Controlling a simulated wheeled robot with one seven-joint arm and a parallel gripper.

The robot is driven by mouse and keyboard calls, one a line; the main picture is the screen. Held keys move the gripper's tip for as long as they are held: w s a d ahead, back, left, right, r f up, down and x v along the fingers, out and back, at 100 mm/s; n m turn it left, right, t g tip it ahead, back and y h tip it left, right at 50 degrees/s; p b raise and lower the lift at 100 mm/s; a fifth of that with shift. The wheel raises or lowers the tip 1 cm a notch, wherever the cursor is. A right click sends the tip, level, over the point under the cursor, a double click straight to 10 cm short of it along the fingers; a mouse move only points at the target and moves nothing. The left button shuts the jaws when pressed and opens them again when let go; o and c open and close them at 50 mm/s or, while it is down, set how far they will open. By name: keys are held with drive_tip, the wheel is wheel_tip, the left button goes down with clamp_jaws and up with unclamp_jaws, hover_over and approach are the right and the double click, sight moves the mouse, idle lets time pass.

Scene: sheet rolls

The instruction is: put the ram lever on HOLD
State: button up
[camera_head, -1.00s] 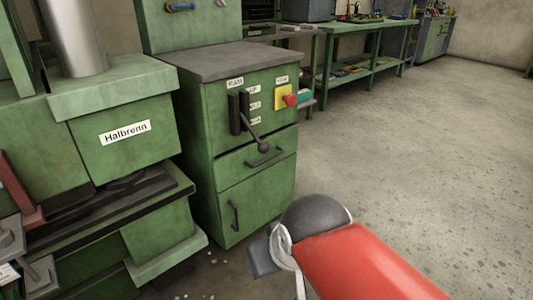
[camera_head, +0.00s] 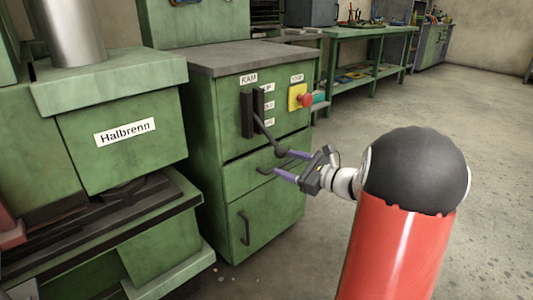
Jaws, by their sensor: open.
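The ram lever (camera_head: 265,131) is a dark rod with a round knob (camera_head: 281,152), on the front of the green control cabinet (camera_head: 222,170). It slants down to the right from a black slotted plate (camera_head: 248,114) under a RAM label (camera_head: 248,80). Small white position labels (camera_head: 269,104) stand right of the slot; their words are too small to read surely. My gripper (camera_head: 289,164) is open, its two purple fingers pointing left toward the knob. The upper fingertip is close to the knob; I cannot tell whether they touch. Nothing shows between the fingers.
A red stop button on a yellow box (camera_head: 297,97) is right of the lever. A drawer handle (camera_head: 272,168) lies just behind my gripper. The green Halbrenn press (camera_head: 120,130) stands left. A green workbench (camera_head: 370,45) is behind; the floor at right is clear.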

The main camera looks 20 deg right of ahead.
sight(286, 153)
drive_tip(key=w, duration=0.2)
drive_tip(key=w+m+t, duration=0.1)
drive_tip(key=w, duration=0.2)
drive_tip(key=w+m+h, duration=0.1)
drive_tip(key=w, duration=0.2)
drive_tip(key=shift+w+d+f, duration=0.15)
drive_tip(key=shift+d+f, duration=0.15)
drive_tip(key=shift+d, duration=0.05)
clamp_jaws()
drive_tip(key=shift+r, duration=0.15)
